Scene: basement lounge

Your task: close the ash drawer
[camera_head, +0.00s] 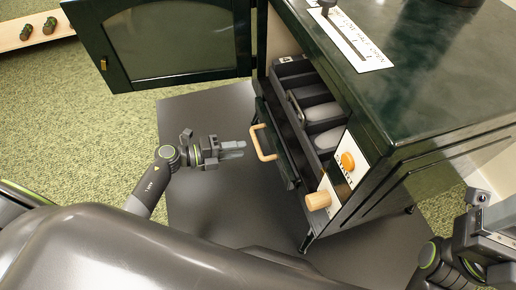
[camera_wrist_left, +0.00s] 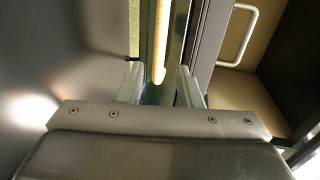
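The dark green stove (camera_head: 420,70) stands with its front open. The ash drawer (camera_head: 278,143) is low on the front and sticks out, with a pale wooden bar handle (camera_head: 261,143). My left gripper (camera_head: 241,149) is just in front of this handle, fingers pointing at it. In the left wrist view my left gripper (camera_wrist_left: 160,88) has its fingers apart, and the wooden handle (camera_wrist_left: 160,45) shows in line with the gap between them. Contact cannot be told. My right gripper (camera_head: 492,245) is at the lower right edge, partly cut off, its fingers unclear.
The glazed stove door (camera_head: 170,40) stands wide open to the left. A wooden knob (camera_head: 317,201) and an orange dial (camera_head: 347,161) are on the front right.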

